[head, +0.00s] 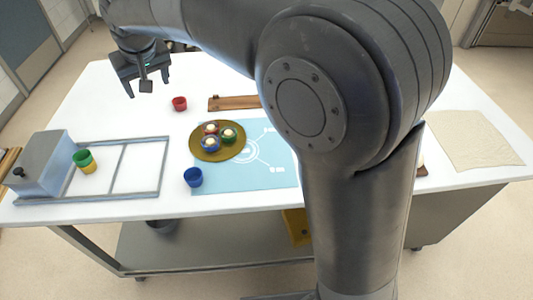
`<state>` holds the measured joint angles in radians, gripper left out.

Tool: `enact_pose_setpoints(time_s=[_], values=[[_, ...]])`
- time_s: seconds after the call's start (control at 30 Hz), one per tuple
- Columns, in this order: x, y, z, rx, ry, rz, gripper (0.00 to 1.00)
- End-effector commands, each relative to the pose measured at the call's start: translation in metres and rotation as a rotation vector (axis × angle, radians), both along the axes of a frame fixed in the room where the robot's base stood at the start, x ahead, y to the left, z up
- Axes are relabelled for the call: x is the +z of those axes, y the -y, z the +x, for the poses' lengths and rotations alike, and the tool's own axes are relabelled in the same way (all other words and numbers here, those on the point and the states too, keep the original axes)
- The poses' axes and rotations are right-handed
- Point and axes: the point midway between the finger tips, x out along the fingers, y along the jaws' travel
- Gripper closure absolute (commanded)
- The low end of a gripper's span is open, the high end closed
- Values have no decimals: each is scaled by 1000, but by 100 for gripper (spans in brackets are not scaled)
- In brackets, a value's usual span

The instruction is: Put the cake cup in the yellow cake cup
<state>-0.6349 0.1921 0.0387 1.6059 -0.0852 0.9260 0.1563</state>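A yellow cup (90,168) stands on the left of the table, beside the grey box. A green cup (82,157) rises from its top and appears nested in it. An empty blue cup (193,178) stands near the front edge of the table, and a red cup (180,103) stands farther back. A round olive plate (234,156) holds red, blue and green cups with pale cakes in them. My gripper (147,88) is above the far left of the table, fingers pointing down and spread apart. Nothing shows between them.
A grey frame (128,196) with a grey box (45,160) lies at the left. A light blue mat (210,181) is under the plate. A wooden board (233,103) lies behind it; a beige sheet (470,140) lies at right. My arm hides the table's middle right.

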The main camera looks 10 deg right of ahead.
Motion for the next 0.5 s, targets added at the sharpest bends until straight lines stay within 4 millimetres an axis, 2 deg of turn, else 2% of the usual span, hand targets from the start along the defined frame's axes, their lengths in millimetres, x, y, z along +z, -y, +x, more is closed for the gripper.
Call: enact_pose_setpoints(time_s=[0.03,0.2,0.37,0.5], values=[[10,32,-4,-34,6,4,32],[24,124,-29,-135,19,7,32],[27,200,-67,-230,30,12,32],[20,257,-107,-315,38,16,32]])
